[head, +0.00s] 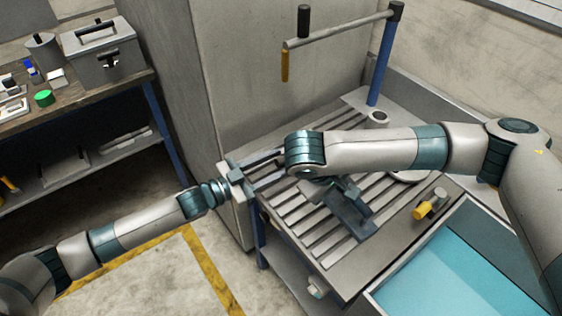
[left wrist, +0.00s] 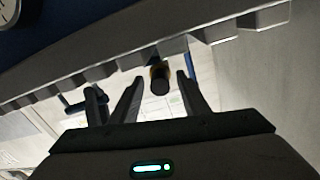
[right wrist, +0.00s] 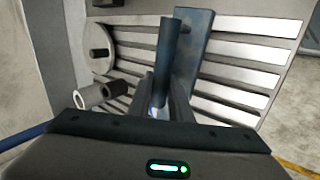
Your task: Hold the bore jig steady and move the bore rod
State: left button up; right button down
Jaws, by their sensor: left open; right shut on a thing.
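A blue-grey jig-like piece (head: 348,212) sits on the slotted table; I take it for the bore jig. My right gripper (head: 328,182) is shut on it, partly hidden by my arm. In the right wrist view its blue upright (right wrist: 172,50) rises from between the fingers. A yellow-ended rod (head: 421,211) lies by a grey tube (head: 437,196) at the table's right; I cannot tell if it is the bore rod. My left gripper (head: 268,168) is open at the table's left edge. In the left wrist view a black, yellow-ringed cylinder (left wrist: 160,78) shows between its fingers, apparently beyond them.
A blue post (head: 382,65) carries a long grey arm (head: 340,30) with a hanging yellow rod (head: 285,65) over the table. A blue-lined tray (head: 450,272) is at the front right. A bench (head: 75,100) with a grey box (head: 103,55) stands left.

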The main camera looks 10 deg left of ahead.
pick_arm(q)
jog(key=v, duration=1)
pick_arm(e)
jog(key=c, duration=1.5)
grip_release()
jog(key=shift+c, duration=0.2)
pick_arm(q)
jog(key=shift+s, duration=0.1)
pick_arm(e)
jog(key=shift+r, duration=0.1)
jog(key=v, duration=1.2)
jog(key=shift+s, duration=0.1)
